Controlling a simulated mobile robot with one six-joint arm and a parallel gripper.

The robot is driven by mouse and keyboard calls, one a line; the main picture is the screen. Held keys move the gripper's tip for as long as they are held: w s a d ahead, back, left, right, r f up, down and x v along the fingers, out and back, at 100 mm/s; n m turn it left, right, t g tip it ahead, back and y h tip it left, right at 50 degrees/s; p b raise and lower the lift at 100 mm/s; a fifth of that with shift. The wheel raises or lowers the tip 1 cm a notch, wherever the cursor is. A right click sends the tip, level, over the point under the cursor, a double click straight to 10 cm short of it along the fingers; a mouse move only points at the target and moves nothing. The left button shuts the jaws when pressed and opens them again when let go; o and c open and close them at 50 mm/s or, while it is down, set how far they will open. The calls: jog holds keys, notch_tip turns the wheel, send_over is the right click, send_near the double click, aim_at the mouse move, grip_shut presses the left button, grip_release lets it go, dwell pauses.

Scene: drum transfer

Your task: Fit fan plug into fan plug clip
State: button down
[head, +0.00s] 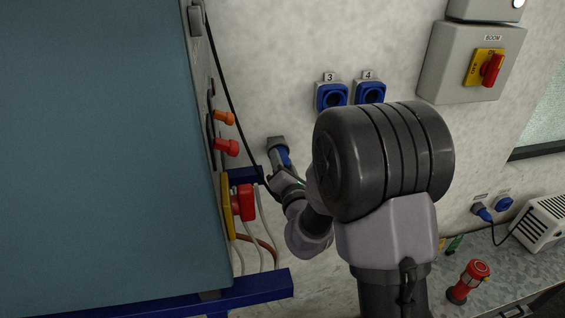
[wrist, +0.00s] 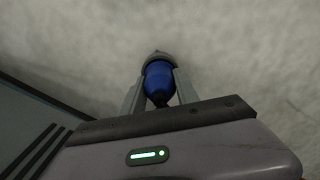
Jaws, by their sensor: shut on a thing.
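The blue and grey fan plug (head: 281,154) is in my gripper (head: 284,170), in front of the wall to the right of the large cabinet in the head view. In the wrist view the blue plug body (wrist: 158,80) sits between the two grey fingers of my gripper (wrist: 159,87), with its grey collar beyond the fingertips, facing the pale wall. The fingers are shut on it. A thin black cable (head: 233,110) runs from the cabinet's top edge down towards my gripper. I cannot make out the fan plug clip in either view.
Blue wall sockets 3 (head: 331,96) and 4 (head: 370,92) are above right of the plug. The cabinet (head: 90,150) with red and orange fittings and a red-and-yellow switch (head: 242,203) is close on the left. A red emergency button (head: 468,280) stands on the bench at lower right.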

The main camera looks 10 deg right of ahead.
jog(key=shift+w+r, duration=0.1)
jog(key=shift+w, duration=0.25)
jog(key=c, duration=0.8)
grip_release()
jog(key=shift+w, duration=0.1)
jog(key=shift+c, duration=0.2)
jog(key=shift+d, duration=0.1)
